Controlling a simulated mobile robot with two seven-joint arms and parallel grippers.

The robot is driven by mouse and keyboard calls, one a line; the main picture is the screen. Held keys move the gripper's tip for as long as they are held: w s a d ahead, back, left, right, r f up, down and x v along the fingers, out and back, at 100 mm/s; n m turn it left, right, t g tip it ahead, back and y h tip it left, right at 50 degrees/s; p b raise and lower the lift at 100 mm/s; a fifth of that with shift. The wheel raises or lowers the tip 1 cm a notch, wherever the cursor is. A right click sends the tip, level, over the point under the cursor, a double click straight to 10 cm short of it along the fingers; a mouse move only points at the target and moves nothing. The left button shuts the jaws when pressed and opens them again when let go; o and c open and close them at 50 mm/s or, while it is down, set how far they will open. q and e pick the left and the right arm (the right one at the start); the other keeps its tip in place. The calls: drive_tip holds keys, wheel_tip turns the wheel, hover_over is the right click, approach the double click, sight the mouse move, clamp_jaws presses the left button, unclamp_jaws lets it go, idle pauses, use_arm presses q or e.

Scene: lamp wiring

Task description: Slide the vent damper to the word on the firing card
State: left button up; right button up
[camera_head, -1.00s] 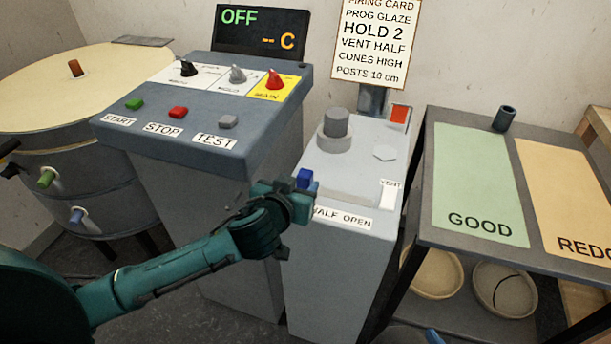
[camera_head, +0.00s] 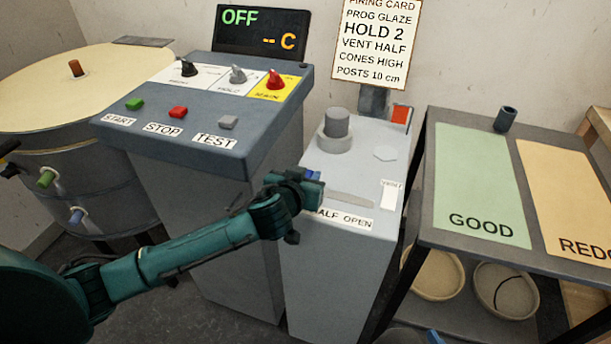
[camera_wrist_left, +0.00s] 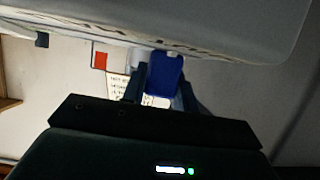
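The vent damper's blue knob (camera_head: 313,175) is at the left end of a pale slot (camera_head: 350,199) on the grey vent box. The gripper partly hides it in the head view. In the left wrist view the knob (camera_wrist_left: 165,74) sits between the fingers, which appear closed against its sides. My left gripper (camera_head: 311,184) is at the box's left edge. A "HALF OPEN" label (camera_head: 344,219) lies along the front edge, its left end partly covered. The firing card (camera_head: 375,45) on the wall reads "VENT HALF".
A round grey button (camera_head: 336,125) stands behind the slot, and a "VENT" label (camera_head: 390,194) is to its right. The control console (camera_head: 200,165) stands left of the box. A rack with GOOD (camera_head: 478,180) and REDO panels is to the right.

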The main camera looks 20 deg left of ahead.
sight(335, 196)
use_arm(q)
clamp_jaws()
drive_tip(key=shift+s+d, duration=0.15)
drive_tip(key=shift+d, duration=3.35)
drive_tip(key=o, duration=0.5)
unclamp_jaws()
drive_tip(key=shift+o, duration=0.2)
drive_tip(key=v, duration=1.3)
drive_tip(key=shift+p, duration=0.3)
